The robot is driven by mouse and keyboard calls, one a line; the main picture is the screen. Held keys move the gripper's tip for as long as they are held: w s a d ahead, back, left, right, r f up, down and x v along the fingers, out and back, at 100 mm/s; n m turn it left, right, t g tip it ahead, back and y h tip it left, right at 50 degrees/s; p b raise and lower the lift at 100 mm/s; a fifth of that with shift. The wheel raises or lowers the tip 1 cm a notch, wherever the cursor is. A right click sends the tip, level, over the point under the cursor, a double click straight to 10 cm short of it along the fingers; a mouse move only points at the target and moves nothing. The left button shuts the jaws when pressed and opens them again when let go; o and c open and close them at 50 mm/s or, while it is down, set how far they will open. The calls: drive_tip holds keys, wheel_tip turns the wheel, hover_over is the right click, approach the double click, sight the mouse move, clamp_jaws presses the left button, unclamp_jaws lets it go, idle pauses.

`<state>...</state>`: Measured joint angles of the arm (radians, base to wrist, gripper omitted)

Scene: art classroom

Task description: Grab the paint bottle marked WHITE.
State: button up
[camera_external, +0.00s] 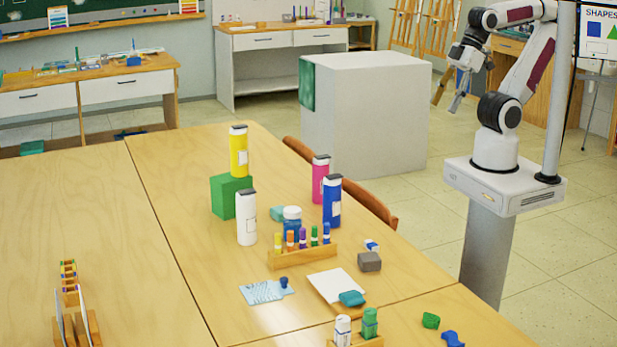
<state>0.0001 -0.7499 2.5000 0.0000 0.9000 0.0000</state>
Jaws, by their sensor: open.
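A white bottle (246,218) with a dark cap stands upright on the wooden table, in front of a green block (226,197). Its label is too small to read. A yellow bottle (238,151), a magenta bottle (320,179) and a blue bottle (332,202) of the same shape stand nearby. A small white bottle (342,330) sits in a wooden holder at the front edge. My gripper (457,101) is open and empty, raised beside my base at the right, well away from the table and the bottles.
A wooden rack (302,255) of several small paints and a blue jar (292,222) stand right of the white bottle. A chair back (340,181) lines the table's far right edge. A large white block (365,115) stands behind. The table's left part is mostly clear.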

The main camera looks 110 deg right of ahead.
drive_tip(key=shift+o, duration=0.8)
drive_tip(key=n+t, duration=0.1)
drive_tip(key=t, duration=0.5)
hover_over(247, 191)
drive_tip(key=s+d, duration=0.2)
drive_tip(key=s, duration=0.8)
wheel_tip(247, 191, down, 8)
drive_tip(key=w+f+y, duration=0.1)
drive_tip(key=w+f, duration=0.1)
drive_tip(key=f, duration=0.2)
drive_tip(key=w+f+n+t+y, duration=0.1)
drive_tip(key=w+f, duration=0.1)
drive_tip(key=f, duration=0.2)
drive_tip(key=w+a+f, duration=0.1)
drive_tip(key=w+f, duration=0.1)
drive_tip(key=f, duration=0.2)
drive_tip(key=shift+t+y, duration=0.4)
drive_tip(key=shift+f, duration=0.1)
